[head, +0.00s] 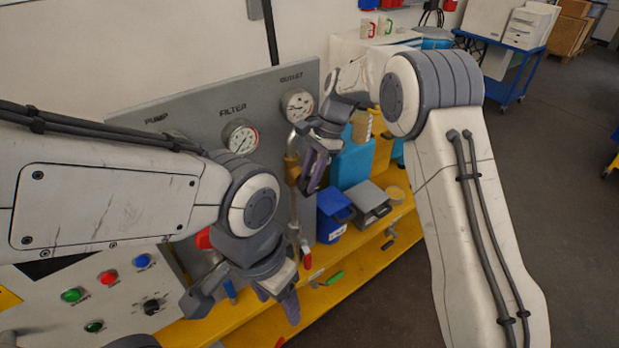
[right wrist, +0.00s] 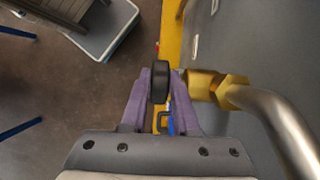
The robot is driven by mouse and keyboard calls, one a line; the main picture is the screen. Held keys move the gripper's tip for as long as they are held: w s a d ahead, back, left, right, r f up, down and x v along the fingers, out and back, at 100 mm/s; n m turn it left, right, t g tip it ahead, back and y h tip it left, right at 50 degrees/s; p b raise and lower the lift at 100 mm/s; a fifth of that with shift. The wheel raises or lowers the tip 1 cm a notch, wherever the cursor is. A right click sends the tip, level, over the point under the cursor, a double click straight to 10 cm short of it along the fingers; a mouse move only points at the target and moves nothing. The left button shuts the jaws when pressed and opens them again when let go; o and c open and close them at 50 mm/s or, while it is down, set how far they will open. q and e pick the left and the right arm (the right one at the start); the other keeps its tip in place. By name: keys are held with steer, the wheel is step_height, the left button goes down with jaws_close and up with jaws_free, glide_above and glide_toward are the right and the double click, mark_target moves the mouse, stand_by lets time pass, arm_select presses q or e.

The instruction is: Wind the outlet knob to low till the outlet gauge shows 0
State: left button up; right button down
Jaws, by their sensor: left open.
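The outlet gauge (head: 297,104) is a white round dial under the OUTLET label on the grey panel; its needle is too small to read surely. Below it is a brass fitting (head: 291,168) on a pipe, which also shows in the right wrist view (right wrist: 215,88). The black outlet knob (right wrist: 160,82) sits at the end of this brass fitting. My right gripper (right wrist: 160,95) has its purple fingers on both sides of the knob and looks shut on it. In the head view my right gripper (head: 312,175) hides the knob. My left gripper (head: 243,303) is open and empty, low in front of the panel.
The filter gauge (head: 240,138) is left of the outlet gauge. A control box with coloured buttons (head: 108,278) is at lower left. A blue container (head: 333,215) and a grey box (head: 367,204) stand on the yellow bench (head: 345,286). Open floor lies at right.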

steer(key=shift+s+a+t+h, duration=0.15)
steer(key=shift+a+t+h, duration=0.1)
steer(key=shift+t+h, duration=0.35)
steer(key=shift+s+a+t+h, duration=0.15)
steer(key=shift+t+h, duration=0.15)
steer(key=shift+h, duration=0.4)
steer(key=shift+a+f+t+h, duration=0.1)
steer(key=shift+f+t+h, duration=0.1)
steer(key=shift+t+h, duration=0.35)
steer(key=shift+s+a+f+t+h+b, duration=0.15)
steer(key=shift+t+h+b, duration=0.4)
steer(key=shift+h+b, duration=0.35)
steer(key=c, duration=0.9)
jaws_free()
steer(key=shift+c, duration=0.2)
